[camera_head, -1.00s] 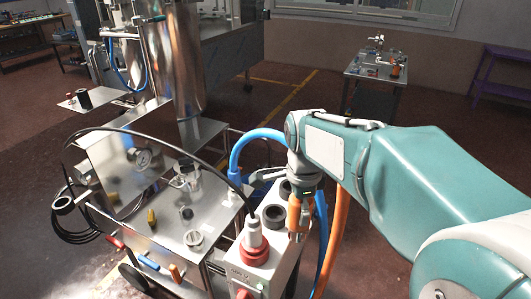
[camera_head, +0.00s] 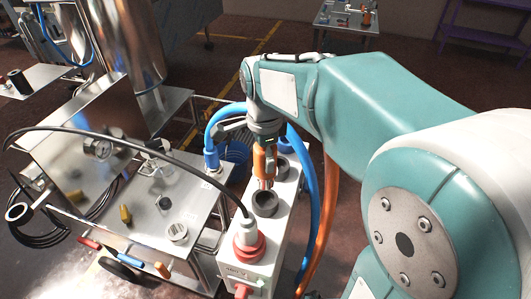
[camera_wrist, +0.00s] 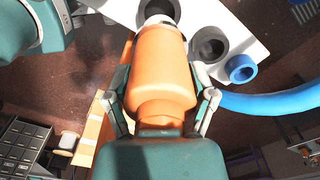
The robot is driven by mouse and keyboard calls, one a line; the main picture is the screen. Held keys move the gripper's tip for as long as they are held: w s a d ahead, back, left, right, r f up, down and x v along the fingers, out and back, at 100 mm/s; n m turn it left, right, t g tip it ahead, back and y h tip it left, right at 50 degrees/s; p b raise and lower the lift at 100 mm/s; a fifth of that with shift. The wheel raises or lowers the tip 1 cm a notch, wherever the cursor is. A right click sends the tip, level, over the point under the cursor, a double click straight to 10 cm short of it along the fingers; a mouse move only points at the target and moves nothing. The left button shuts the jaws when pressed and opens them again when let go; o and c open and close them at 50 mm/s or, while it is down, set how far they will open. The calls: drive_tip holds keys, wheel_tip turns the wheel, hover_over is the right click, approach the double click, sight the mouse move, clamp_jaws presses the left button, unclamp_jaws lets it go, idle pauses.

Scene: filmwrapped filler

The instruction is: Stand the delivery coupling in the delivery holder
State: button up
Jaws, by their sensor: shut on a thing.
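My gripper (camera_head: 263,150) is shut on an orange coupling (camera_head: 265,162), which hangs roughly upright with its metal tip down. In the wrist view the coupling (camera_wrist: 160,70) fills the middle between my gripper's two fingers (camera_wrist: 163,100). The tip is close above the dark round holders on the white box, near the front ring (camera_head: 265,205); I cannot tell whether it touches or enters it. A second dark ring (camera_head: 282,167) is behind. No label shows which ring is the delivery holder.
A blue hose (camera_head: 307,170) loops close around my gripper, and an orange hose (camera_head: 328,215) hangs to the right. A steel bench (camera_head: 150,215) with small fittings stands left.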

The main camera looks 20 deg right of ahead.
sight(264, 185)
drive_tip(key=shift+a+f, duration=0.2)
drive_tip(key=shift+f, duration=0.45)
drive_tip(key=shift+d+f, duration=0.2)
drive_tip(key=shift+f, duration=3.75)
drive_tip(key=shift+s+f, duration=0.1)
drive_tip(key=shift+f, duration=0.3)
drive_tip(key=o, duration=1.2)
drive_tip(key=shift+o, duration=0.2)
